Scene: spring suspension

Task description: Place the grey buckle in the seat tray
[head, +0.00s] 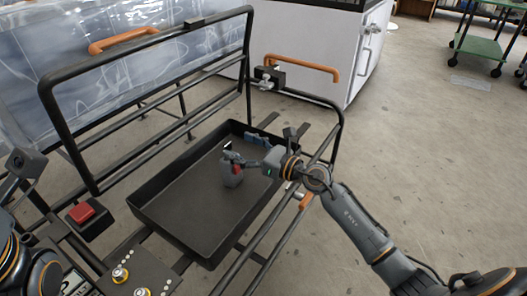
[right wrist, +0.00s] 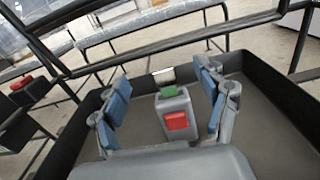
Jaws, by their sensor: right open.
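The grey buckle (head: 231,176) has a red button and is over or on the floor of the black seat tray (head: 190,215). In the right wrist view the buckle (right wrist: 176,118) stands upright, with a green piece near its top. My right gripper (head: 242,152) reaches into the tray from the right. Its blue-padded fingers (right wrist: 165,95) are spread, one on each side of the buckle, with visible gaps. Whether the buckle's base touches the tray floor is hard to tell. The tips of my left gripper do not show.
A black tubular seat frame (head: 150,44) with orange handles surrounds the tray. A red button box (head: 83,213) and a knob panel (head: 130,278) stand at the left front. A white cabinet (head: 310,50) is behind. Open floor lies to the right, with a green cart (head: 484,47) farther back.

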